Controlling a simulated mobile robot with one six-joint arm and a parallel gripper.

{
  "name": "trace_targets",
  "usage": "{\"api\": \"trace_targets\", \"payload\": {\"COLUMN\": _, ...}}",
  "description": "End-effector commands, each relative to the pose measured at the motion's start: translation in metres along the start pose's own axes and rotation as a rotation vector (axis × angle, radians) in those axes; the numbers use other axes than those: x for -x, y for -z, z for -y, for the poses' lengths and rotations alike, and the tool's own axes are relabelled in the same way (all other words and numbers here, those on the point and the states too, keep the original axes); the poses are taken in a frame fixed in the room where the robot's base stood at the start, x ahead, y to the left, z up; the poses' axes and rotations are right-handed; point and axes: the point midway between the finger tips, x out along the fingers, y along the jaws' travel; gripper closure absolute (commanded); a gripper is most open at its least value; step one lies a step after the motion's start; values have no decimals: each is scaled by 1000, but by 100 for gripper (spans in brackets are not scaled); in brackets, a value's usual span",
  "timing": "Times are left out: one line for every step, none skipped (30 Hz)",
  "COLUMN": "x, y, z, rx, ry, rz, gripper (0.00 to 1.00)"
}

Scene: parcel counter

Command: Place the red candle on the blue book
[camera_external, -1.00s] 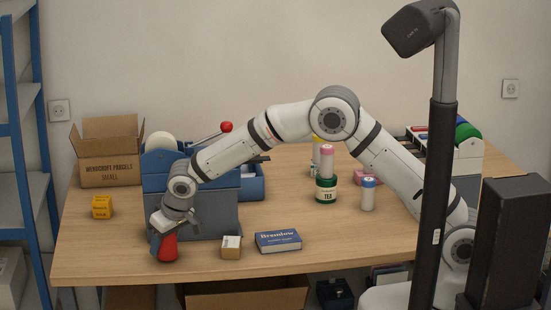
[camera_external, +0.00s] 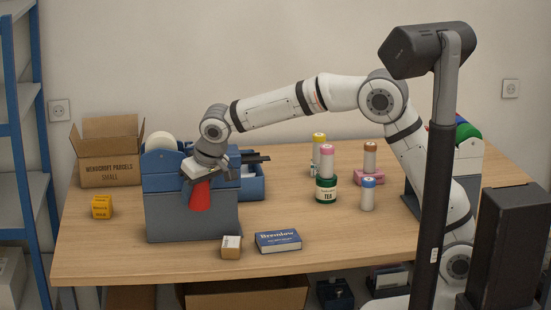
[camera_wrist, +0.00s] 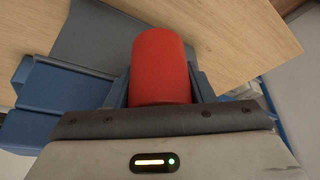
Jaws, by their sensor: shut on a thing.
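The red candle (camera_external: 201,196) is held in my gripper (camera_external: 205,180), lifted above the table in front of the blue-grey dispenser. In the wrist view the red candle (camera_wrist: 160,66) sits between the two fingers of my gripper (camera_wrist: 160,88), which are shut on it. The blue book (camera_external: 278,241) lies flat near the table's front edge, to the right of and lower than the gripper. Its top is bare. The book cannot be made out in the wrist view.
A small cardboard box (camera_external: 231,247) stands just left of the book. A green tea tin (camera_external: 326,189) with a pink-topped cylinder on it and a blue-topped white jar (camera_external: 368,195) stand behind. The blue-grey dispenser (camera_external: 190,221) is close to the candle. Table right of the book is clear.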

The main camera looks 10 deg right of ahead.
Motion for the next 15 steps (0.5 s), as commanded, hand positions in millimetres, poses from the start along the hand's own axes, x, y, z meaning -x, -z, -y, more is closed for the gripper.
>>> {"api": "trace_targets", "payload": {"x": 2, "y": -7, "z": -16, "rx": -21, "ry": -8, "rz": -3, "gripper": 78}}
{"api": "trace_targets", "payload": {"x": 5, "y": -11, "z": -23, "rx": -31, "ry": -13, "rz": -3, "gripper": 78}}
{"api": "trace_targets", "payload": {"x": 9, "y": -15, "z": -34, "rx": -46, "ry": -20, "rz": -4, "gripper": 78}}
{"api": "trace_targets", "payload": {"x": 12, "y": -19, "z": -41, "rx": -57, "ry": -25, "rz": -3, "gripper": 78}}
{"api": "trace_targets", "payload": {"x": 14, "y": -23, "z": -49, "rx": -68, "ry": -30, "rz": -3, "gripper": 78}}
{"api": "trace_targets", "payload": {"x": 18, "y": -28, "z": -58, "rx": -82, "ry": -36, "rz": -4, "gripper": 78}}
{"api": "trace_targets", "payload": {"x": 20, "y": -32, "z": -66, "rx": -93, "ry": -41, "rz": -3, "gripper": 78}}
{"api": "trace_targets", "payload": {"x": 23, "y": -36, "z": -73, "rx": -104, "ry": -46, "rz": -3, "gripper": 78}}
{"api": "trace_targets", "payload": {"x": 26, "y": -43, "z": -82, "rx": -117, "ry": -52, "rz": -3, "gripper": 78}}
{"api": "trace_targets", "payload": {"x": 28, "y": -48, "z": -89, "rx": -128, "ry": -57, "rz": -3, "gripper": 78}}
{"api": "trace_targets", "payload": {"x": 30, "y": -52, "z": -96, "rx": -140, "ry": -62, "rz": -3, "gripper": 78}}
{"api": "trace_targets", "payload": {"x": 33, "y": -59, "z": -105, "rx": -155, "ry": -68, "rz": -3, "gripper": 78}}
{"api": "trace_targets", "payload": {"x": 35, "y": -64, "z": -112, "rx": -165, "ry": -72, "rz": -3, "gripper": 78}}
{"api": "trace_targets", "payload": {"x": 37, "y": -70, "z": -118, "rx": -175, "ry": -77, "rz": -3, "gripper": 78}}
{"api": "trace_targets", "payload": {"x": 40, "y": -76, "z": -126, "rx": -188, "ry": -82, "rz": -3, "gripper": 78}}
